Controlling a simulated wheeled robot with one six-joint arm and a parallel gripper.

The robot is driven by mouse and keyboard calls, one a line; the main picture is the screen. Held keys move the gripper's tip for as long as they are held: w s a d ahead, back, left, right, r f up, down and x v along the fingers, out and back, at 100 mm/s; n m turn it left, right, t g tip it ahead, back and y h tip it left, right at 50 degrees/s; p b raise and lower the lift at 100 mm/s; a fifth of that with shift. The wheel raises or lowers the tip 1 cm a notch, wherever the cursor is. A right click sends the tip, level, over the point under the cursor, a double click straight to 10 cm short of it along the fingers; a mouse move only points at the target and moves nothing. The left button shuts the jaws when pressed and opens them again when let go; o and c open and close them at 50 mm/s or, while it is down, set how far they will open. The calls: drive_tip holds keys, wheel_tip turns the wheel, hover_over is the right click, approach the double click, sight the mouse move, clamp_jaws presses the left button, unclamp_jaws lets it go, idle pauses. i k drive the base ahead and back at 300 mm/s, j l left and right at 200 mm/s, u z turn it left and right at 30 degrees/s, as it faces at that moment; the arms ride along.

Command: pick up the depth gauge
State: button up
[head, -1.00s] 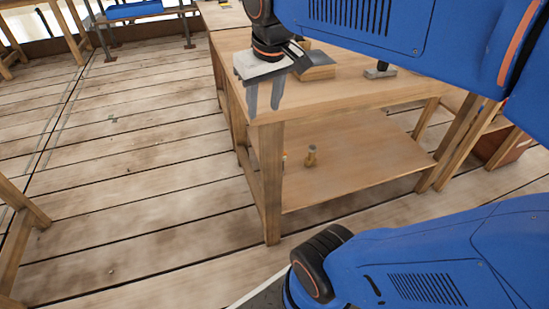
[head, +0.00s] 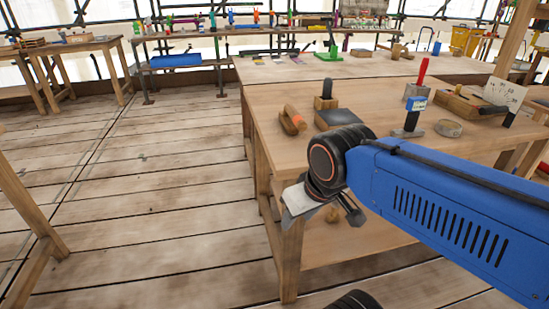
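I cannot tell for certain which object is the depth gauge. A small yellowish-brown piece (head: 332,214) shows on the lower shelf of the near workbench, partly hidden by my gripper. On the bench top, an upright dark tool with a blue top (head: 414,112) stands near the middle. My gripper (head: 297,203) hangs at the bench's front left corner, below the top's edge in the picture.
The wooden workbench (head: 275,130) carries a wooden plane (head: 292,120), a dark plate (head: 338,117), a round tin (head: 448,128), a red-handled tool (head: 421,72) and a wooden box (head: 466,102). A back bench holds a green tool (head: 329,54). The plank floor (head: 150,190) at left is clear.

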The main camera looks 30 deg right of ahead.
sight(414, 105)
drive_tip(key=z, duration=1.45)
